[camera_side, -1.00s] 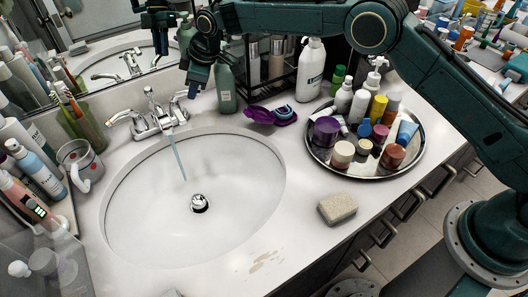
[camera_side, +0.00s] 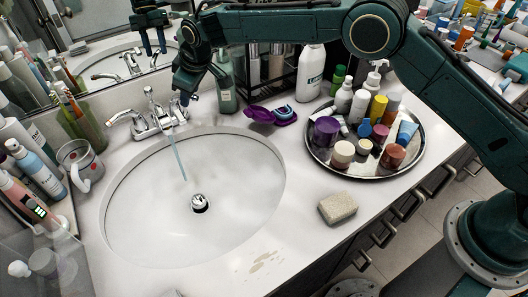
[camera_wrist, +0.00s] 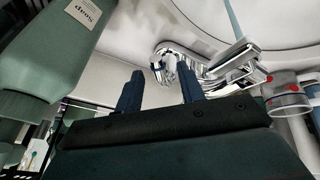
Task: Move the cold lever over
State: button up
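The chrome faucet (camera_side: 155,122) stands at the back of the sink, with a thin bluish stream below its spout. Its left lever (camera_side: 118,117) has a red-orange tip. The right lever, which I take as the cold one, is mostly hidden behind my gripper (camera_side: 184,98) in the side view. In the wrist view, my gripper (camera_wrist: 162,80) is open, its two dark fingers apart. The near end of the cold lever (camera_wrist: 163,66) shows in the gap at or just beyond the fingertips. Contact cannot be told.
A green soap bottle (camera_side: 226,90) stands close to the right of my gripper; it fills the left of the wrist view (camera_wrist: 50,45). A purple item (camera_side: 262,115) lies beside it. A round tray (camera_side: 320,160) of jars is farther right. The sink basin (camera_side: 150,215) is clear.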

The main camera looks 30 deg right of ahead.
jog(key=shift+r, duration=0.1)
jog(key=v, duration=1.3)
jog(key=shift+s+r, duration=0.15)
jog(key=shift+r, duration=0.1)
jog(key=shift+d, duration=0.1)
jog(key=s+d+r+m, duration=0.2)
jog(key=s+d+r, duration=0.4)
jog(key=s+d, duration=0.35)
jog(key=s+d+r+m, duration=0.2)
jog(key=s+d+r, duration=0.5)
jog(key=d, duration=0.4)
jog(key=s+d+f+m, duration=0.2)
jog(key=s+d+f, duration=0.2)
jog(key=s, duration=0.8)
jog(key=s+d+f+m+h, duration=0.1)
jog(key=s+d+f, duration=0.3)
jog(key=s, duration=0.8)
jog(key=shift+s+d+f+m+t, duration=0.15)
jog(key=shift+s+d+m+t, duration=0.2)
jog(key=shift+m, duration=0.25)
